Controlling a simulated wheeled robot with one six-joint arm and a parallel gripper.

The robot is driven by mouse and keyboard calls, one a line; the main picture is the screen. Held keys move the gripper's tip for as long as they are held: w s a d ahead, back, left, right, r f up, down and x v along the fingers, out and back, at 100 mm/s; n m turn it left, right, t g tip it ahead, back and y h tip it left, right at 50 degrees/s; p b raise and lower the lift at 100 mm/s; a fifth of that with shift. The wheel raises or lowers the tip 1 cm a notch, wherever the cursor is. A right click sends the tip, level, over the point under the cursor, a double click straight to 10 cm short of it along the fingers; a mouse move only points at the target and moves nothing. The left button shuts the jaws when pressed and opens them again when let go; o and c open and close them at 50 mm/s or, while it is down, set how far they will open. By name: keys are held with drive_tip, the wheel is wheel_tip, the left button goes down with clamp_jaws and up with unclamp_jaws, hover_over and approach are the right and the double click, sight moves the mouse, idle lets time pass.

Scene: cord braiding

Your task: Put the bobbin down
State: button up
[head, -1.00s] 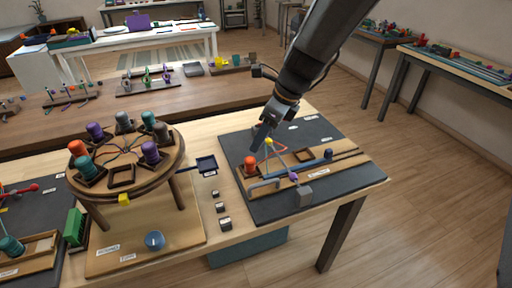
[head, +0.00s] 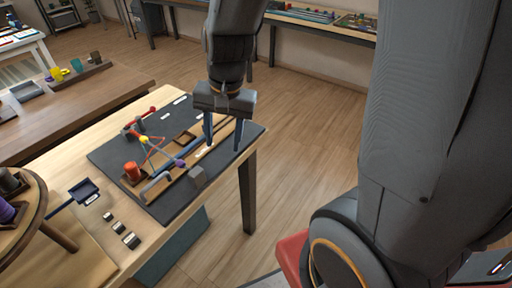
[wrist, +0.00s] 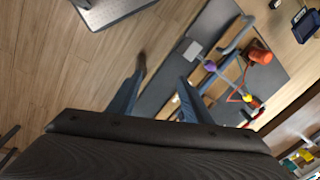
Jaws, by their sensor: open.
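An orange-red bobbin (head: 131,172) stands upright in a square wooden holder at the near left part of the dark mat (head: 112,155); it also shows in the wrist view (wrist: 261,57). My gripper (head: 222,143) is open above the right end of the mat, well apart from this bobbin. I see nothing between its fingers, which also show in the wrist view (wrist: 163,78). A purple bobbin (head: 8,212) and a dark grey bobbin (head: 10,180) sit on the round wooden stand (head: 32,222), cut off at the left edge.
A grey block (head: 197,176) and a purple ball (head: 180,163) lie near the mat's front. A yellow ball (head: 144,139) joins thin coloured rods behind the orange-red bobbin. A dark blue tray (head: 84,190) is left of the mat. Open floor lies right of the table.

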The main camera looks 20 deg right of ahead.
drive_tip(key=s+d+f+n+h, duration=0.1)
drive_tip(key=s+d+n, duration=0.5)
drive_tip(key=shift+d, duration=0.3)
